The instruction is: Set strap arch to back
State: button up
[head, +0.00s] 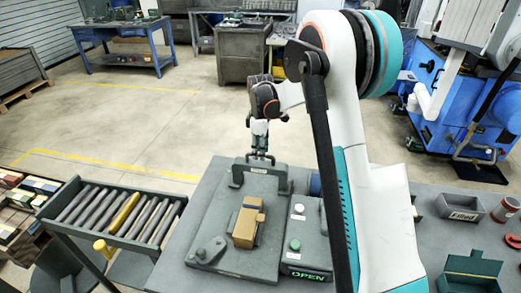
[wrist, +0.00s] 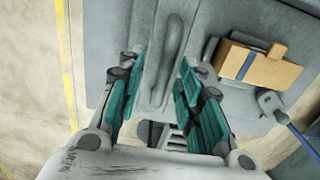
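The strap arch (head: 258,170) is a grey bar-shaped arch standing at the far end of a grey base plate (head: 215,225). In the wrist view, the arch (wrist: 166,55) runs lengthwise as a long grey bar up the middle. My gripper (head: 261,157) points down at the top of the arch in the head view. In the wrist view, my gripper (wrist: 155,100) has its teal finger pads apart, one set on each side of the bar. The pads look clear of the bar; any contact lower down is hard to tell.
A cardboard box (head: 248,222) with a blue strap sits on the plate, nearer than the arch. A control box (head: 305,245) with a lit "OPEN" sign stands to its right. A roller conveyor (head: 115,215) is at left. My arm covers part of the table's right side.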

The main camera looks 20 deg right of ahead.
notch_tip(320, 180, up, 12)
dwell(0.5)
dwell(0.3)
jog(key=s+a+r+m+t+b, duration=0.2)
jog(key=s+a+m, duration=0.1)
jog(key=s, duration=0.5)
jog(key=s+a+r+m+t+b, duration=0.1)
jog(key=s+a+r+m+b, duration=0.15)
jog(key=s, duration=0.65)
jog(key=s+a+f+m+t+b, duration=0.2)
jog(key=s+f, duration=0.2)
jog(key=s, duration=0.4)
jog(key=s+a+f+m+t+b, duration=0.1)
jog(key=s+f+m+t+b, duration=0.1)
jog(key=s+f, duration=0.3)
jog(key=s+m, duration=0.1)
jog(key=s, duration=0.3)
jog(key=shift+a+f+m+b, duration=0.3)
jog(key=shift+a+m+b, duration=0.05)
jog(key=shift+c, duration=0.3)
